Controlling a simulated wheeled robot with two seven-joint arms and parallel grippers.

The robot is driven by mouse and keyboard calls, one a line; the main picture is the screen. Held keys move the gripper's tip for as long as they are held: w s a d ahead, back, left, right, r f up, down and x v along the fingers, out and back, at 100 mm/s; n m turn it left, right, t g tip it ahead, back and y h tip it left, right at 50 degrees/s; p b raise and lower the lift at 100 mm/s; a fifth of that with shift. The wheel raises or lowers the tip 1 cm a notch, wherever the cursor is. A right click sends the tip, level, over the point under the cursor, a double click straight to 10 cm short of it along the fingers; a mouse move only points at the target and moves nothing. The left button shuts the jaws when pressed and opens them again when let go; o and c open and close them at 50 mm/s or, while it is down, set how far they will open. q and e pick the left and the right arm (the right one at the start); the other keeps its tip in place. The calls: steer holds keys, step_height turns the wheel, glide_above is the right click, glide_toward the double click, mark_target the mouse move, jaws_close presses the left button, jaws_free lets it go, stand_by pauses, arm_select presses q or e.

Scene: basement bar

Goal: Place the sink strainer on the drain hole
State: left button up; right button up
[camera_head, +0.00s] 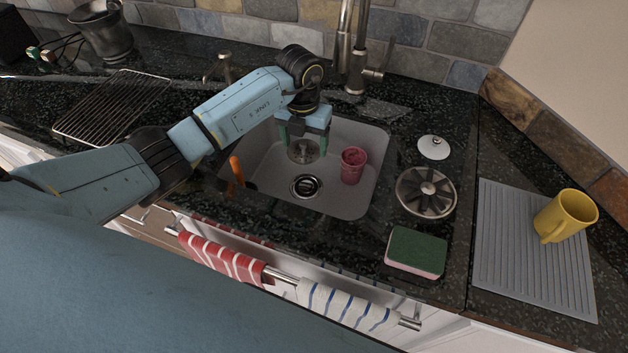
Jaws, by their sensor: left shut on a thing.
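The sink strainer (304,152), a small round grey metal piece, is between the fingers of my left gripper (302,142), which is shut on it. My left arm comes in from the left and reaches down over the back of the sink. The drain hole (305,187), a dark opening with a shiny metal ring, is in the sink floor. It shows uncovered, nearer the front than the strainer, and the two are apart. The exact height of the strainer above the sink floor cannot be told. My right gripper is not in view.
A red cup (352,165) stands inside the sink (345,202), right of the drain. An orange-handled tool (237,171) leans at the left wall. The tall faucet (352,60) rises behind. A slotted metal disc (426,192), white lid (433,148) and sponge (416,252) lie to the right.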

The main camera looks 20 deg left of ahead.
arm_select(q)
steer(key=b, duration=0.2)
glide_above(307, 185)
step_height(307, 185, down, 5)
step_height(307, 185, down, 5)
steer(key=shift+f, duration=0.1)
steer(key=shift+f+b, duration=0.25)
steer(key=shift+b, duration=0.05)
step_height(307, 185, down, 3)
steer(key=shift+f+b, duration=0.15)
steer(key=shift+b, duration=0.25)
steer(key=shift+f, duration=0.3)
steer(key=o, duration=0.8)
steer(key=shift+o, duration=0.8)
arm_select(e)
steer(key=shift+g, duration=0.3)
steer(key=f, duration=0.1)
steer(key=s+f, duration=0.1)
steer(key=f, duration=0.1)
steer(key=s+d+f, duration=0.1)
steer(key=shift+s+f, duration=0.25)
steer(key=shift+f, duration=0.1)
